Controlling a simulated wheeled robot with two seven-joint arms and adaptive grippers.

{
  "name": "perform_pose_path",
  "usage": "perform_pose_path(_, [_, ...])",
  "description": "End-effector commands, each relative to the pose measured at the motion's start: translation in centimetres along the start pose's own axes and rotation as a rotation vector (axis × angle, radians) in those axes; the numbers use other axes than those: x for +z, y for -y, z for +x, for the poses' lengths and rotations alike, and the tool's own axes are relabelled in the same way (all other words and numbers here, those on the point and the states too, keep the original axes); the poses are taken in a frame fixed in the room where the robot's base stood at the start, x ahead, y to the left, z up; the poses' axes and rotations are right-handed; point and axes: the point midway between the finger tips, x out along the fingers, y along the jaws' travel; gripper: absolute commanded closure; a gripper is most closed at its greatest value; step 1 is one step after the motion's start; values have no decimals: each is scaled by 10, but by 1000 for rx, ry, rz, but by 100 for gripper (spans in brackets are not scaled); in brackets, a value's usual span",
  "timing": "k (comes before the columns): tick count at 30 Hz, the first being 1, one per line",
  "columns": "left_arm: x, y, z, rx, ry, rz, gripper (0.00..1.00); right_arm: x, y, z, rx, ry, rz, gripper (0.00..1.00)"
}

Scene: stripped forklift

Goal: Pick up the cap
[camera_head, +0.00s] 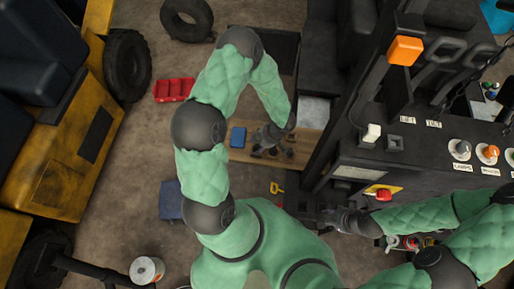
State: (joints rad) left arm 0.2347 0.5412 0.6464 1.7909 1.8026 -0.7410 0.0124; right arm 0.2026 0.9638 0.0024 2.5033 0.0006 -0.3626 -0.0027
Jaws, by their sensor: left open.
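My left arm reaches up and over, and its open gripper (265,143) is above a wooden board (240,155). Small dark parts (287,153) lie on the board by its fingers, too small and partly covered to name. I cannot tell which thing is the cap. My right gripper (342,217) is low at centre right, beside the dark console. Its fingers are dark against a dark background, so whether it is open or shut is unclear.
A blue item (238,137) lies on the board. The dark console (420,160) at right carries knobs (487,152), an orange lamp (405,50) and a red button (383,194).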

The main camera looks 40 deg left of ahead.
Motion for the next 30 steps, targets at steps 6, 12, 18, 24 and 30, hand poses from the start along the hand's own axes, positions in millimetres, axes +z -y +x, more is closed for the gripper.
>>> perform_pose_path(6, [0, 0, 3, 1, 0, 2, 43, 0, 0, 0, 0, 0, 0, 60])
perform_pose_path(12, [0, 0, 3, 1, 0, 1, 83, 0, 0, 0, 0, 0, 0, 60])
perform_pose_path(18, [0, 0, 3, 1, 0, 1, 96, 0, 0, 0, 0, 0, 0, 60])
perform_pose_path(24, [0, 0, 2, 1, 0, 1, 97, 0, 0, 0, 0, 0, 0, 60])
perform_pose_path(30, [-3, -1, -4, 2, 0, -1, 97, 0, 0, 0, 0, 0, 0, 60])
